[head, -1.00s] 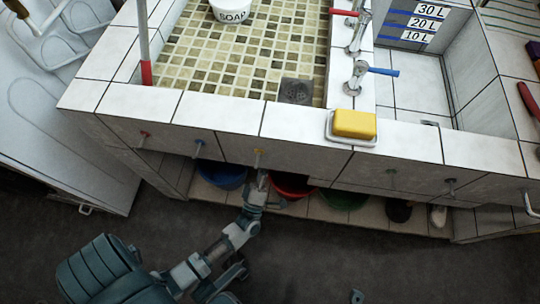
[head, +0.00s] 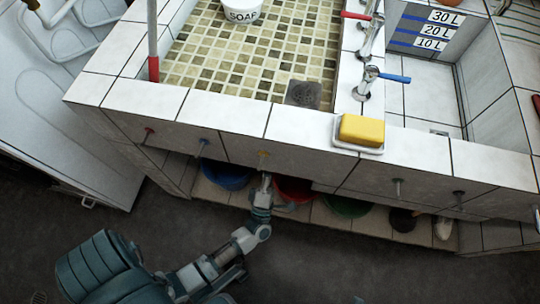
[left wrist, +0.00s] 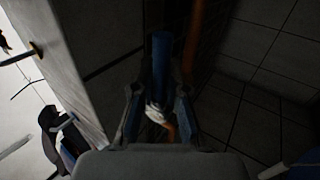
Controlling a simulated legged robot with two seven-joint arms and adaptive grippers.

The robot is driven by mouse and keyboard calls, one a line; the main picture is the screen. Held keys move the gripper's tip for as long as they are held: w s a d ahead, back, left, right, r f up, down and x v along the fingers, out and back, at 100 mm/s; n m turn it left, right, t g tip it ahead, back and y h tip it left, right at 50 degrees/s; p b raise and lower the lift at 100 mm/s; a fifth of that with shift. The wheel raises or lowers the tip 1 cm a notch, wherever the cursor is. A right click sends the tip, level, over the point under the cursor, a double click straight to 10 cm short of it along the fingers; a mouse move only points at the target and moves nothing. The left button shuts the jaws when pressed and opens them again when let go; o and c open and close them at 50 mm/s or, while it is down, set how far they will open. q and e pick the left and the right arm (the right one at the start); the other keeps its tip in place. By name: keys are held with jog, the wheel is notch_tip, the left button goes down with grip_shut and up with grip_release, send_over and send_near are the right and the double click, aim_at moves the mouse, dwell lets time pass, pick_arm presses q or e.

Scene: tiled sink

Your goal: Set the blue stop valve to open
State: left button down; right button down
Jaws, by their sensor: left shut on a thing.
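In the left wrist view, a blue handle (left wrist: 161,55) stands upright between my left gripper's fingers (left wrist: 158,98), beside a copper-orange pipe (left wrist: 194,35). The fingers are closed around its near end, where a white part and an orange bit show. Whether the valve stands open or shut cannot be told. My right gripper is not in view.
A blue bucket (head: 226,175), a red bucket (head: 294,190) and a green bucket (head: 347,207) stand under the sink. The tiled front wall (head: 180,135) overhangs them. A separate tap with a blue lever (head: 393,78) is on the ledge above. The floor in front is clear.

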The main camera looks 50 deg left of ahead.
pick_arm(q)
jog(key=c, duration=1.2)
grip_release()
jog(key=shift+f, duration=0.2)
jog(key=shift+r, duration=0.1)
jog(key=v, duration=1.2)
